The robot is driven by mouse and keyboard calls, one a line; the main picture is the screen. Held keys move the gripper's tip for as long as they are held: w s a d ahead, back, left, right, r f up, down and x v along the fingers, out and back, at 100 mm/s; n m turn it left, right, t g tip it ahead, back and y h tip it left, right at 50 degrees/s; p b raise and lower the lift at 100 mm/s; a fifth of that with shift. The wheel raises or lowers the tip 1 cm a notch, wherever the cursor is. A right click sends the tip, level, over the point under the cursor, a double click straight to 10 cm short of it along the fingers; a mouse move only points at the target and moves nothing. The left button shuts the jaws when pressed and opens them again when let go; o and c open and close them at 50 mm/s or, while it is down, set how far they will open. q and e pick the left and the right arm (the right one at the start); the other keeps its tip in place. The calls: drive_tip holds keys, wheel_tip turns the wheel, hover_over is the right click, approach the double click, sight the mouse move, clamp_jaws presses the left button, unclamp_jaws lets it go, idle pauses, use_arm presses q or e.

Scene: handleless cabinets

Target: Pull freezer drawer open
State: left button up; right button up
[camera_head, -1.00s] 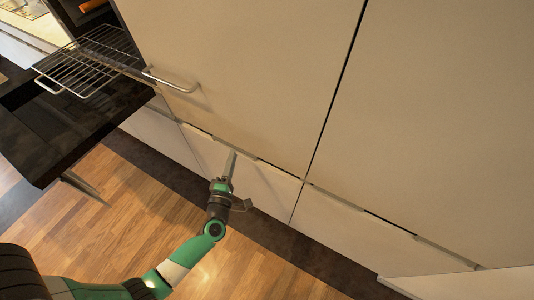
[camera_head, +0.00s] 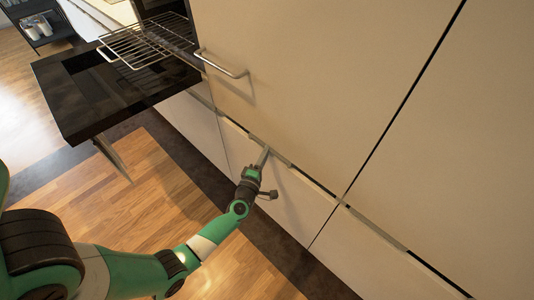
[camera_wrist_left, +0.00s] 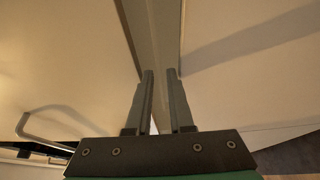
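The low cream drawer front (camera_head: 292,202) sits below a tall cream door (camera_head: 300,80), with a dark gap and a pale grey strip along its top edge. My left gripper (camera_head: 265,155) is at this top edge, pointing at the strip. In the left wrist view its two fingers (camera_wrist_left: 160,75) are apart with a narrow space between them, and the grey edge strip (camera_wrist_left: 152,30) runs up from between the tips. I cannot tell whether the fingers touch the edge. The drawer looks shut or nearly so. My right gripper is not in view.
A black oven door (camera_head: 115,95) hangs open at the left, with a wire rack (camera_head: 148,42) above it. A bar handle (camera_head: 222,65) sticks out from the tall door. Wooden floor (camera_head: 150,195) lies clear before the drawers.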

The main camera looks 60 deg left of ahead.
use_arm(q)
drive_tip(key=shift+w+a, duration=0.5)
drive_tip(key=shift+c, duration=0.3)
clamp_jaws()
idle(0.8)
